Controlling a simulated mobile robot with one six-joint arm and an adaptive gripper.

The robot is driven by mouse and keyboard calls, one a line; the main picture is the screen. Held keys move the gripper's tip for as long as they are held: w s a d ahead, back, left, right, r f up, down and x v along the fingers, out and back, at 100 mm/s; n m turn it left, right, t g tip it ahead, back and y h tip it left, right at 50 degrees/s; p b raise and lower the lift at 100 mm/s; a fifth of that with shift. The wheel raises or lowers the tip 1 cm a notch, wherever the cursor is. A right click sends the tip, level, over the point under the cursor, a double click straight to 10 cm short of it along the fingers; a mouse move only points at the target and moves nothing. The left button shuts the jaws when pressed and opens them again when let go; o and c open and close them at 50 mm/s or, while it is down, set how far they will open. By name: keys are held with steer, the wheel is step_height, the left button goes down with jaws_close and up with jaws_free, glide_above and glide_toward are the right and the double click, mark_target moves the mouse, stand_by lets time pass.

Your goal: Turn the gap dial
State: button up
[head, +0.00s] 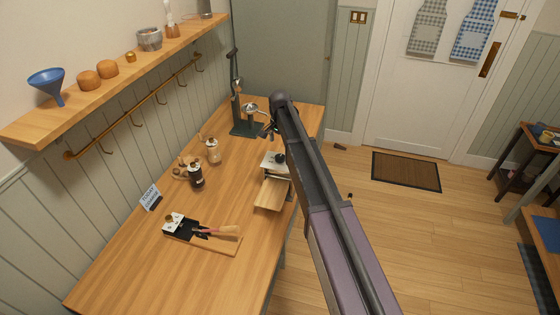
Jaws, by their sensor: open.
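A small pale-topped device (275,158) with a round black knob (279,158) stands near the right edge of the wooden table (150,268). The knob may be the gap dial; no marking on it can be read. A wooden tray (271,194) sits at the device's front. My arm reaches in from the lower right, and my gripper (268,129) hangs past its far end, above and beyond the device. The gripper is open, small and partly hidden by the arm. It looks apart from the knob. The arm also covers the device's right side.
A dark press-like stand (236,105) stands at the table's back. Glass-and-wood vessels (195,178) and a small card (150,197) stand to the left. A board (220,242) with tools lies in front. A shelf (120,80) with a blue funnel (47,83) runs along the wall.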

mark_target(280, 157)
steer(key=shift+f+b, duration=3.2)
steer(key=shift+f, duration=0.3)
steer(key=shift+c, duration=0.2)
steer(key=c, duration=1.1)
